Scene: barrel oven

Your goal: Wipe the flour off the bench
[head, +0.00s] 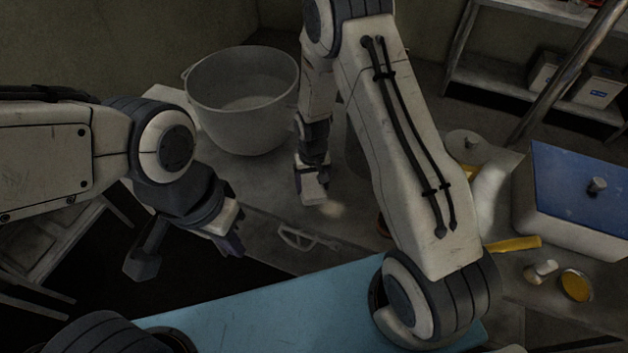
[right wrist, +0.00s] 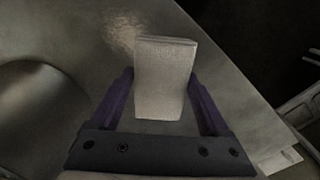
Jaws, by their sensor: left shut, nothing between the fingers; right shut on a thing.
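The grey bench (head: 262,190) carries a small pale patch of flour (head: 331,209) near its front edge. The flour also shows as a faint speckled smear in the right wrist view (right wrist: 122,36). My right gripper (head: 312,190) is low over the bench beside the patch. It is shut on a pale, folded-looking pad (right wrist: 165,80), which stands out between the purple fingers. I cannot tell whether the pad touches the bench. My left gripper (head: 233,240) is shut and empty, in front of the bench to the left. My right arm hides part of the bench.
A large grey pot (head: 243,110) stands on the bench just left of my right gripper. A pale handled item (head: 300,240) is at the front edge. To the right are a white box with a blue lid (head: 575,195), a yellow item (head: 513,244) and a small orange-filled dish (head: 576,285).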

